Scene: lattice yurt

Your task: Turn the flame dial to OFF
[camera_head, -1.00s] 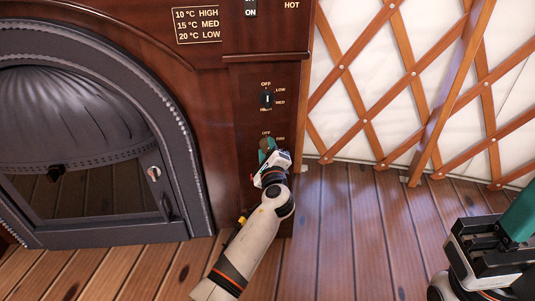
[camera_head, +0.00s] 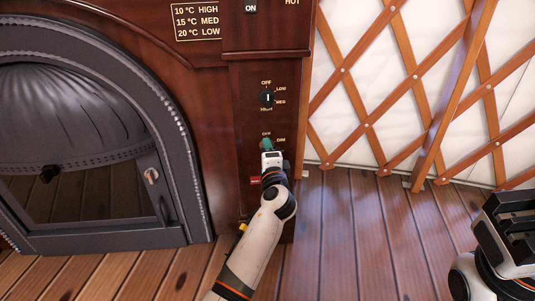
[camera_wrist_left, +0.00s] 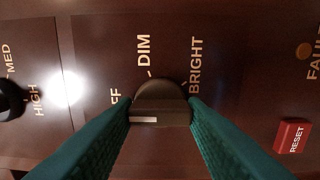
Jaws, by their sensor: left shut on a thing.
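The flame dial is the lower, brown knob (camera_wrist_left: 162,98) in the left wrist view, with OFF, DIM and BRIGHT around it. Its white mark points left in that view, toward the OFF label, which a finger partly hides. My left gripper (camera_wrist_left: 160,110) is shut on this knob, one green finger on each side. In the head view the left gripper (camera_head: 267,146) is at the lower dial on the wooden panel (camera_head: 244,120) and covers most of it. My right gripper (camera_head: 512,225) is at the right edge, away from the panel; its fingers do not show.
Another dark dial (camera_head: 267,98), labelled OFF, LOW, MED and HIGH, sits just above on the panel. A red RESET button (camera_wrist_left: 291,136) is below the flame dial. A black arched stove door (camera_head: 165,130) is at left, a lattice wall (camera_head: 400,80) at right.

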